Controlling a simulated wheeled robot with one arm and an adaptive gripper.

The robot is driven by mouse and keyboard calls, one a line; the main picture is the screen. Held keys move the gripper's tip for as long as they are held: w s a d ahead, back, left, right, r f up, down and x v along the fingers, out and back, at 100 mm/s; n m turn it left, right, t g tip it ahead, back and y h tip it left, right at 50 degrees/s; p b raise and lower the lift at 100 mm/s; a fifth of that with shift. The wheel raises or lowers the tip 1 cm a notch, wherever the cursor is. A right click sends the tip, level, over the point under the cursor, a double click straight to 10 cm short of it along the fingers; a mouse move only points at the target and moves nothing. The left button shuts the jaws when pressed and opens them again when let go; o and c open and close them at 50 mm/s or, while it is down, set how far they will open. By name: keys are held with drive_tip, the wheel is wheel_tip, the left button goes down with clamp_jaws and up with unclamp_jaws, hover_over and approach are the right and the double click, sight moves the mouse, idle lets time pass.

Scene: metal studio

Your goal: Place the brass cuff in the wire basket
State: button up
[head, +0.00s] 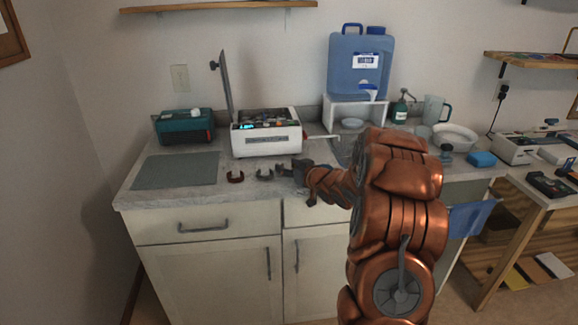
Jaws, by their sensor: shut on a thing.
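My gripper (287,170) is low over the front of the counter and points left. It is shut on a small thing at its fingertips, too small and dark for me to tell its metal. A reddish-brown open cuff (235,177) lies on the counter to the left. A grey open cuff (265,174) lies between it and my gripper. I cannot pick out the brass cuff for certain. A grey container edge (341,150) shows behind my arm; it may be the wire basket, but my arm hides most of it.
A white-sided box with a raised lid (266,142) stands behind the cuffs. A teal case (184,127) and a flat grey mat (176,171) are at left. A blue jug (360,62) stands on a white stand. A white bowl (456,136) is at right.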

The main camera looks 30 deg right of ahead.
drive_tip(key=shift+f, duration=0.2)
drive_tip(key=o, duration=1)
drive_tip(key=shift+r, duration=0.15)
drive_tip(key=shift+s+r, duration=0.1)
drive_tip(key=b+v, duration=0.1)
drive_tip(key=v, duration=1.1)
